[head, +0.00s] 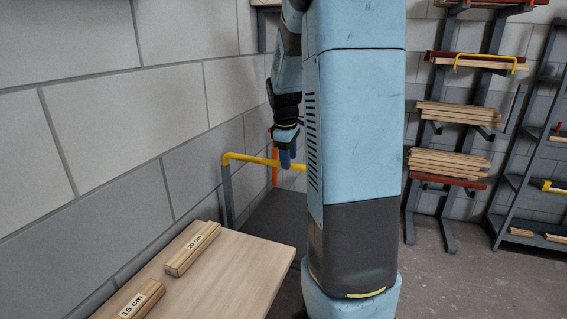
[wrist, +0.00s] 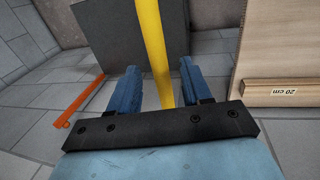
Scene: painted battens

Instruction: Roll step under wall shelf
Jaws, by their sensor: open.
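The step shows in the head view as a dark grey platform (head: 277,222) by the wall, with a yellow handrail (head: 245,157) on a grey post. In the wrist view its dark grey body (wrist: 115,45) is at the top, and the yellow rail (wrist: 153,45) runs down between my fingers. My gripper (head: 287,160) is at the rail, open, with one blue finger on each side of the bar in the wrist view (wrist: 158,68). Whether a finger touches it I cannot tell. A shelf edge (head: 265,3), possibly the wall shelf, shows at the top; my arm hides part of it.
A wooden table (head: 225,270) with battens labelled 20 cm (head: 193,248) and 15 cm (head: 130,300) stands at front left. An orange bar (wrist: 78,100) lies left of my gripper. Racks of battens (head: 450,160) stand at right; the floor (head: 450,285) before them is clear.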

